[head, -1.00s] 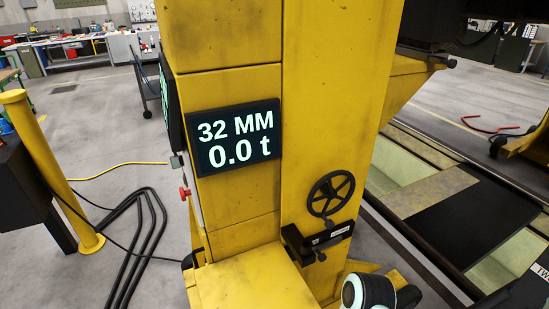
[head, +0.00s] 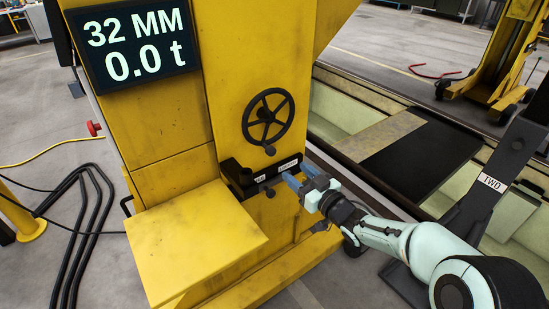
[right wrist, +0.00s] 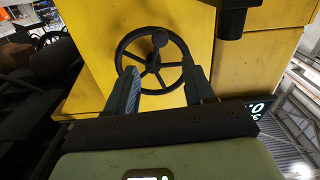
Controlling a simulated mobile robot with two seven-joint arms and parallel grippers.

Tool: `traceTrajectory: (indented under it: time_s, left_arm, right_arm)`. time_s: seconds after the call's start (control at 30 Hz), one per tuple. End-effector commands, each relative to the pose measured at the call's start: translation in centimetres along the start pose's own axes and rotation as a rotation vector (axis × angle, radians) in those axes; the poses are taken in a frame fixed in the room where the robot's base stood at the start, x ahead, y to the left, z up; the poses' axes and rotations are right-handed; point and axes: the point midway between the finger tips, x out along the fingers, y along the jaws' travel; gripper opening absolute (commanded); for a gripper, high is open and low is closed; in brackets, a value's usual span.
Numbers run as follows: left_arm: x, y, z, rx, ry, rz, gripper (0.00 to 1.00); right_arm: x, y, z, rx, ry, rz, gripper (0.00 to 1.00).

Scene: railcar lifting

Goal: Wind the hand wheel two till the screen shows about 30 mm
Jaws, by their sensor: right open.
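The black hand wheel (head: 268,120) is on the front of the yellow column, its small knob (head: 270,150) at the bottom of the rim. The screen (head: 134,45) on the column reads 32 MM and 0.0 t. My right gripper (head: 289,176) is open and empty, below and a little right of the wheel, in front of the black bracket. In the right wrist view, the wheel (right wrist: 152,66) shows beyond and between the spread fingers, apart from them, with its knob (right wrist: 160,40) near the top. My left gripper is out of view.
A black bracket (head: 240,180) with white labels juts out under the wheel. A yellow box-like ledge (head: 195,240) stands at lower left. A dark post labelled TWO (head: 491,182) is near my right arm. A red button (head: 94,128) sits on the column's left side.

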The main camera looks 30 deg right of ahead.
Motion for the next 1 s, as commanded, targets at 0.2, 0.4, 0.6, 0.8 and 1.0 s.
traceTrajectory:
  time_s: [0.2,0.4,0.6,0.8,1.0]
  left_arm:
    - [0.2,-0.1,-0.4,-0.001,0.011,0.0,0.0]
    - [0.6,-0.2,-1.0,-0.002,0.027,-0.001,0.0]
    - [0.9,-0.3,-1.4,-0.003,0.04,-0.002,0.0]
    - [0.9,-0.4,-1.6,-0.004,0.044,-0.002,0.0]
    - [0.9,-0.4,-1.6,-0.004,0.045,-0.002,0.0]
  right_arm:
    - [2.5,0.0,-0.2,-0.003,0.006,-0.004,0.53]
    - [6.8,0.0,-0.1,-0.002,0.006,-0.003,0.53]
    - [10.6,0.0,-0.1,-0.001,0.004,-0.002,0.53]
    - [12.7,0.0,-0.2,-0.002,0.003,-0.001,0.53]
    - [13.2,0.0,-0.3,-0.002,0.003,0.0,0.53]
